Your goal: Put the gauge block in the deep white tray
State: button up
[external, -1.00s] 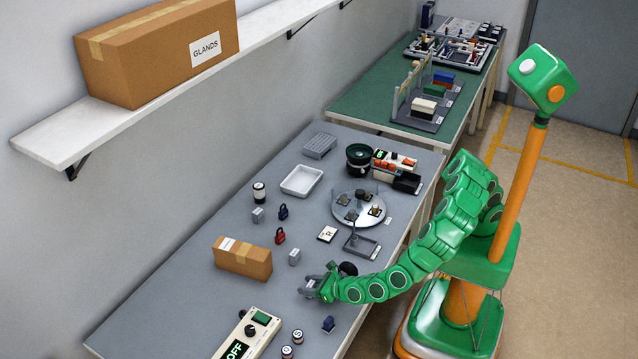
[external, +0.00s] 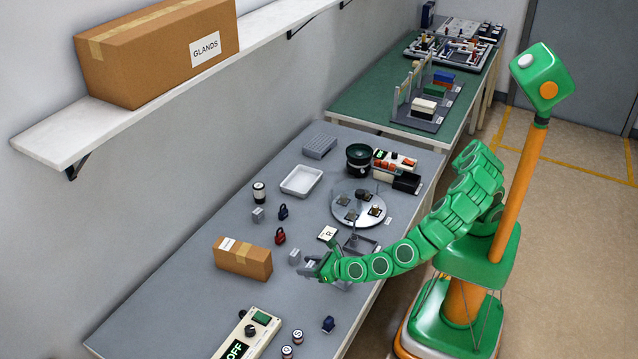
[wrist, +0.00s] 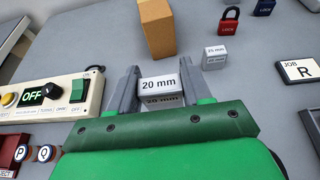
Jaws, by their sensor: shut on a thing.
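The gauge block (wrist: 160,88), a small grey-white block marked "20 mm", sits between the two grey fingers of my gripper (wrist: 158,92) in the wrist view. The fingers are shut on its sides. In the external view my gripper (external: 312,267) is low over the near part of the grey bench, right of the carton; the held block is hard to make out there. The white tray (external: 301,181), rectangular and empty, lies further back on the bench. I cannot tell whether the block touches the bench.
Another small grey block (external: 294,256) stands close by my gripper, beside the carton (external: 243,259). Red (external: 280,236) and blue (external: 283,212) padlocks and a further grey block (external: 257,215) lie towards the tray. The round turntable (external: 345,212) stands right of the tray.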

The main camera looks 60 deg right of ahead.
jog(key=shift+r, duration=0.1)
jog(key=w+d+r+m+h, duration=0.2)
jog(key=w+d+m+h, duration=0.2)
jog(key=w+d, duration=0.55)
jog(key=w+d+r+m+g+h, duration=0.1)
jog(key=w+d+m+g+h, duration=0.2)
jog(key=d, duration=0.9)
jog(key=w+d+m+g+h, duration=0.2)
jog(key=w+d+m+h, duration=0.15)
jog(key=d, duration=0.85)
jog(key=w+d+r+m+g+h, duration=0.1)
jog(key=w+d+m+g+h, duration=0.15)
jog(key=d, duration=0.95)
send_over(295, 183)
jog(key=s+a, duration=0.3)
jog(key=a, duration=0.2)
jog(key=shift+m+g, duration=0.4)
jog(key=shift+g, duration=0.05)
jog(key=shift+s+d+f, duration=0.1)
jog(key=shift+d+f, duration=0.05)
jog(key=shift+f, duration=4.85)
jog(key=shift+f, duration=1.7)
jog(key=shift+f, duration=0.1)
